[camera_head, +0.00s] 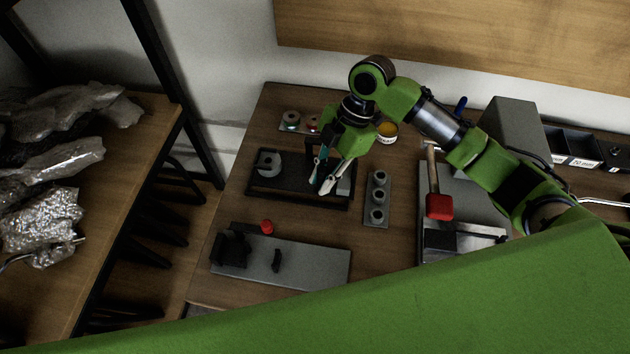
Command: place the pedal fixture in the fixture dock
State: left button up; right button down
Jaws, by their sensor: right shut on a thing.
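My right gripper (322,186) is shut, with its fingertips at a dark tray-like frame (264,188) on the wooden table. This frame looks like the pedal fixture, though I cannot be sure. It carries a grey disc (268,164) at its left and a lighter block (344,186) at its right. The gripper hides the part between its fingers. A grey plate (315,268) with black upright blocks and a red knob (267,227) lies nearer to me and may be the fixture dock; it looks empty. The frame and plate are apart. My left gripper is not in view.
A holder with several grey cylinders (377,200) stands right of the frame. A red-headed mallet (439,206) lies further right, by a grey box (512,125). A yellow-banded tin (387,132) stands behind. A shelf with wrapped parts (45,205) is at left.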

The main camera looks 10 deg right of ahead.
aim_at(315, 187)
jog(key=shift+w+a+f, duration=0.35)
jog(key=shift+w+f, duration=0.1)
jog(key=shift+w+a+f, duration=0.25)
jog(key=shift+w+f, duration=0.05)
jog(key=shift+f, duration=0.15)
notch_tip(315, 187, down, 4)
jog(key=shift+w+a+r+p, duration=0.15)
jog(key=shift+r+p, duration=0.1)
jog(key=shift+p, duration=0.55)
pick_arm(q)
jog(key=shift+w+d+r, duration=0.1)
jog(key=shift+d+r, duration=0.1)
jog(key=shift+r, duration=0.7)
pick_arm(e)
jog(key=c, duration=1.9)
grip_release()
jog(key=shift+f, duration=0.15)
